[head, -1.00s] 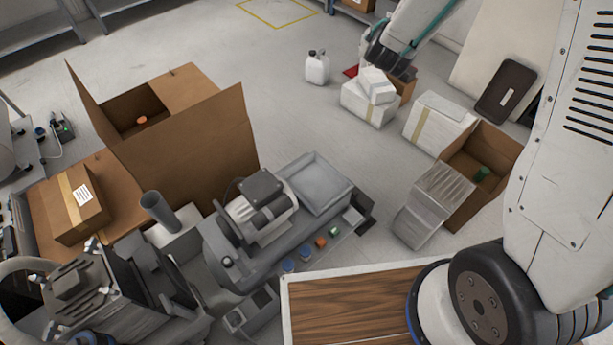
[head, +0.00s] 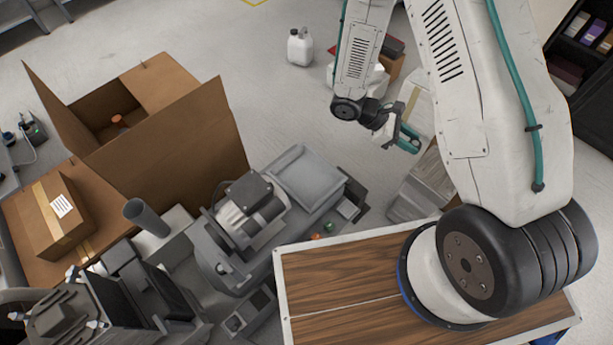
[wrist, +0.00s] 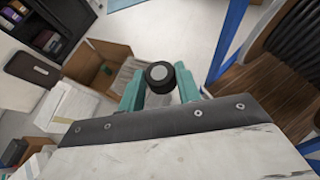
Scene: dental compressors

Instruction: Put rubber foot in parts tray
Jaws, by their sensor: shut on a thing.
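My gripper (head: 408,142), with teal fingers, hangs in the air in the head view, over the floor to the right of the compressor. In the wrist view its fingers (wrist: 160,88) are shut on a small round black rubber foot (wrist: 159,73) with a pale centre. The foot cannot be made out in the head view. A shallow grey square tray (head: 312,178), which looks like the parts tray, lies beside the compressor motor (head: 248,205). It is left of and nearer than my gripper, clearly apart from it.
A large open cardboard box (head: 180,150) stands left of the compressor. A white jug (head: 300,48) is on the floor behind. An open carton (wrist: 100,65) and white boxes (wrist: 70,105) show in the wrist view. A wooden deck (head: 340,275) lies in front.

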